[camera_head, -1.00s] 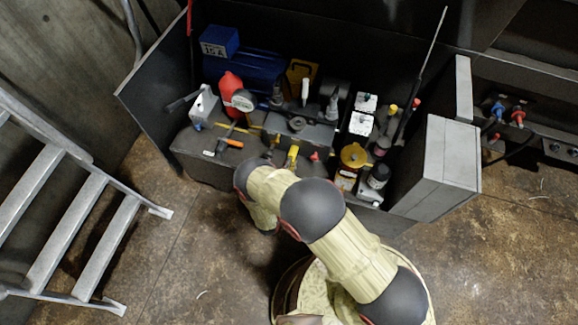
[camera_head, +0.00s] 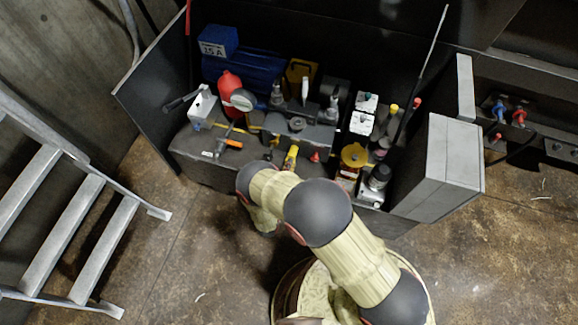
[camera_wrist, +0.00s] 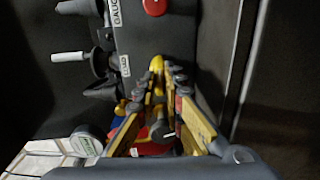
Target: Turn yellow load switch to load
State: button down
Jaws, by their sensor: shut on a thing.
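The yellow load switch (camera_wrist: 157,64) shows in the wrist view as a small yellow handle at my fingertips. My gripper (camera_wrist: 160,82) has its two fingers closed in on it from both sides. In the head view, a small yellow part (camera_head: 291,155) shows at the front of the dark machine block, just beyond my arm. My gripper is mostly hidden there behind my arm, and the switch's exact angle is hard to tell.
A red button (camera_wrist: 154,6) and a white-tipped lever (camera_wrist: 70,57) are near the switch. A ladder (camera_head: 70,215) stands left; floor between is clear.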

dwell(0.4)
jog(key=c, duration=2)
grip_release()
jog(key=shift+o, duration=0.5)
jog(key=v, duration=1.2)
